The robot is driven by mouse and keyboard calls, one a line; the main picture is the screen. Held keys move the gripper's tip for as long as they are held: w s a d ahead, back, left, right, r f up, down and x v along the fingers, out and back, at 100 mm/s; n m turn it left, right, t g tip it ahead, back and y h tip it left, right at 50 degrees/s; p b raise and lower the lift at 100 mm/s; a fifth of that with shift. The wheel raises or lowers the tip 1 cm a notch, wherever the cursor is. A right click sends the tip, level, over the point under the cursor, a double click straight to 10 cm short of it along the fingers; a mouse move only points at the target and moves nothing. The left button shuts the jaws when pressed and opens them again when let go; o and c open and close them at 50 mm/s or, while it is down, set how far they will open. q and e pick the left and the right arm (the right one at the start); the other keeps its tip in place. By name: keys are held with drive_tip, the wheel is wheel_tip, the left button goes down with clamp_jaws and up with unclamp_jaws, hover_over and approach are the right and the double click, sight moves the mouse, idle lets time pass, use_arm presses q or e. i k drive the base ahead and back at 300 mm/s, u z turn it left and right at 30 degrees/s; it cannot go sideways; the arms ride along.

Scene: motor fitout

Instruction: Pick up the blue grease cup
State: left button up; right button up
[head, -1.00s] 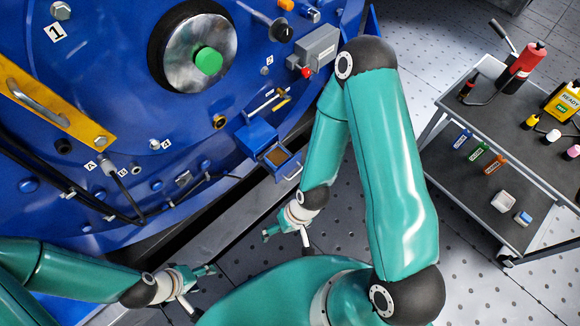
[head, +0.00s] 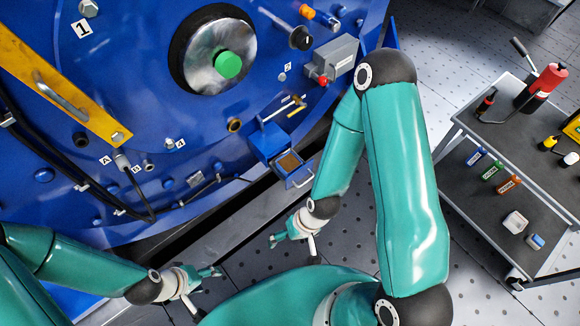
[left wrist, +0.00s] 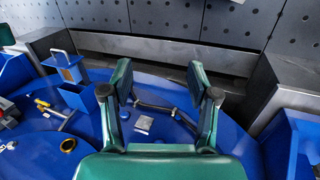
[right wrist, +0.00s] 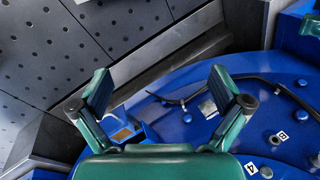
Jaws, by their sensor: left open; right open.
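On the trolley at the right of the head view lie a blue block-like item (head: 476,157), a green one (head: 492,171) and an orange one (head: 508,185), each with a pale label. A small blue-and-white container (head: 536,242) stands nearer the front. I cannot tell which blue item is the grease cup. My left gripper (head: 206,291) is open and empty in front of the blue machine, far left of the trolley. My right gripper (head: 293,249) is open and empty, below the machine's small open drawer and left of the trolley. Neither wrist view shows the trolley.
The blue machine (head: 110,190) fills the left, with an open drawer (head: 293,172) jutting out. The trolley (head: 455,195) also bears a white container (head: 515,222), a red canister tool (head: 545,85) and bottles. Perforated floor lies between machine and trolley. My right arm crosses between them.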

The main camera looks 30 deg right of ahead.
sight(289, 163)
drive_tip(key=z, duration=0.4)
drive_tip(key=i, duration=0.2)
drive_tip(key=u, duration=2.55)
drive_tip(key=k, duration=1.3)
drive_tip(key=z, duration=1.25)
drive_tip(key=i, duration=1)
